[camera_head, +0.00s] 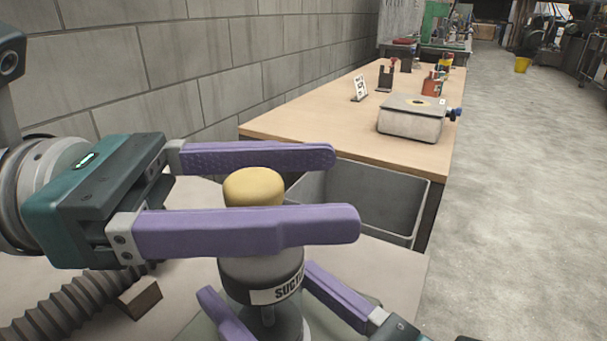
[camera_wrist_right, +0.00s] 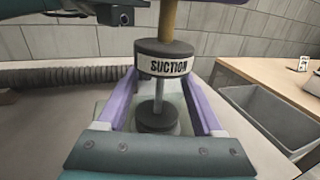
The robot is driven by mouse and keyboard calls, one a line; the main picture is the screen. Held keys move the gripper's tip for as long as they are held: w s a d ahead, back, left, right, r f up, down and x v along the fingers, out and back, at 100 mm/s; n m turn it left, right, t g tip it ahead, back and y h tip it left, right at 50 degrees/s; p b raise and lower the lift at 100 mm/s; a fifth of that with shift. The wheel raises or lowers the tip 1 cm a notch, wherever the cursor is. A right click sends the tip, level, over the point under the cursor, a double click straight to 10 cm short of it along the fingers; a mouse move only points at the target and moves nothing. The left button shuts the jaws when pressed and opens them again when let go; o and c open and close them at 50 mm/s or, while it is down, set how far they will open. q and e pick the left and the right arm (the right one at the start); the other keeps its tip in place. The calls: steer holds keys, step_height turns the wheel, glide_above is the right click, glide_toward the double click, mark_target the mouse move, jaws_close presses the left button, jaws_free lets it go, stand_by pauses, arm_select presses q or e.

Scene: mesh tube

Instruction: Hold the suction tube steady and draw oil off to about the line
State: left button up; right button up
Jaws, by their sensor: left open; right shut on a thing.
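The suction tube (camera_head: 262,270) stands upright at the bottom centre, a grey body with a white "SUCTION" label and a yellow top (camera_head: 253,188). The wrist view shows its dark upper collar (camera_wrist_right: 165,60), a thin rod and a dark lower part (camera_wrist_right: 157,119). My left gripper (camera_head: 342,190) is open, its purple fingers lying on either side of the yellow top. My right gripper (camera_head: 257,277) is lower down, shut on the tube, with one finger on each side; its fingers also show in the wrist view (camera_wrist_right: 160,82). I see no oil and no level line.
A grey open bin (camera_head: 372,195) stands beyond the tube. A wooden table (camera_head: 320,125) behind it carries a grey box-like device (camera_head: 411,117), a small sign and bottles. A ribbed hose (camera_head: 60,307) and small brown block (camera_head: 139,298) lie at left. A block wall runs along the left.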

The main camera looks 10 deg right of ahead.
arm_select(q)
steer(key=shift+d, duration=0.35)
jaws_close()
stand_by(0.4)
stand_by(0.9)
